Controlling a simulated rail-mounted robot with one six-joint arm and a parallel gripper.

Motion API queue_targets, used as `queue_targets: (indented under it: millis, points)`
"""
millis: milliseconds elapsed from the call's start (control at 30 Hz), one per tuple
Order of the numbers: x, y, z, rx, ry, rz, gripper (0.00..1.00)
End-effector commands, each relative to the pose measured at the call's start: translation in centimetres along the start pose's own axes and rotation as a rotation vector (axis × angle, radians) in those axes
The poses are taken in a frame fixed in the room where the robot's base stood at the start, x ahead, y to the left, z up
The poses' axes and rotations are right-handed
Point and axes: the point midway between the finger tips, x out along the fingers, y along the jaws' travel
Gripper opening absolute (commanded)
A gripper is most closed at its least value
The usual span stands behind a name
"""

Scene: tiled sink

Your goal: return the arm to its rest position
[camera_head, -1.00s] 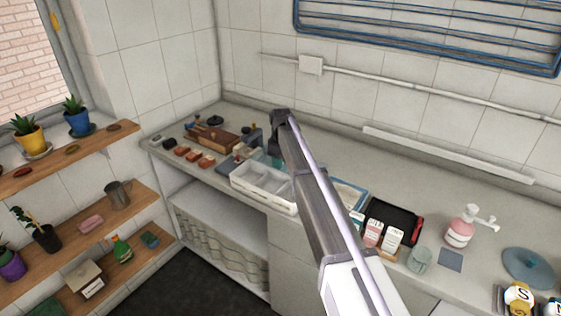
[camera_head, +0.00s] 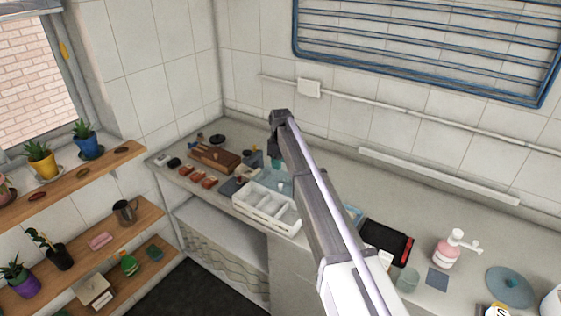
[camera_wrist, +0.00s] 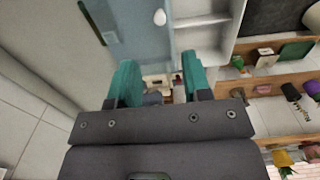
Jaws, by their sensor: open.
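My gripper shows in the wrist view (camera_wrist: 160,84) with its two teal fingers spread apart. No object is visible between the fingertips. In the head view my arm reaches up from the bottom edge over the counter (camera_head: 350,182). The gripper itself is mostly hidden behind the end of the arm there, with a bit of teal near the white divided tray (camera_head: 262,208).
A wooden board (camera_head: 215,157) and several orange blocks lie at the counter's left. A black tray (camera_head: 386,242), pink pump bottle (camera_head: 448,248) and blue-grey lid (camera_head: 510,287) are at the right. Shelves with plants (camera_head: 88,142) stand left. A blue rack (camera_head: 420,45) hangs above.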

Motion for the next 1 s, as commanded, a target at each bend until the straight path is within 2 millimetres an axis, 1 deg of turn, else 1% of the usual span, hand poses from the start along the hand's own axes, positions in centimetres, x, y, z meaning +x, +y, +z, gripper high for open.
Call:
queue_targets:
  millis: [233,300,333,367,400,467,500,567,600,667,700,800,833,900,967,1000]
  points:
    - [0.2,0.0,0.0,0.01,0.0,0.0,0.45]
    - [0.2,-0.1,0.1,0.076,0.0,0.0,0.45]
    - [0.2,-0.6,0.6,0.132,0.0,0.0,0.45]
    - [0.2,-2.0,2.0,0.2,0.0,0.0,0.45]
    - [0.3,-4.3,4.4,0.287,-0.001,0.0,0.45]
    - [1.1,-7.7,8.8,0.414,-0.001,0.0,0.45]
    - [1.6,-10.2,12.1,0.5,-0.001,0.0,0.45]
    - [2.5,-14.0,17.0,0.621,-0.001,0.0,0.45]
    - [3.1,-16.4,20.2,0.694,-0.001,0.001,0.45]
    - [4.0,-19.8,24.5,0.784,-0.001,0.001,0.45]
    - [4.5,-21.8,27.0,0.831,-0.001,0.001,0.45]
    - [5.6,-25.5,31.6,0.89,-0.001,0.001,0.45]
    - [5.8,-26.2,32.5,0.896,-0.001,0.001,0.45]
    - [6.3,-27.1,33.8,0.906,-0.001,0.001,0.45]
    - [6.8,-26.8,34.1,0.916,-0.001,0.001,0.45]
    - [6.7,-26.5,34.1,0.919,-0.001,0.001,0.45]
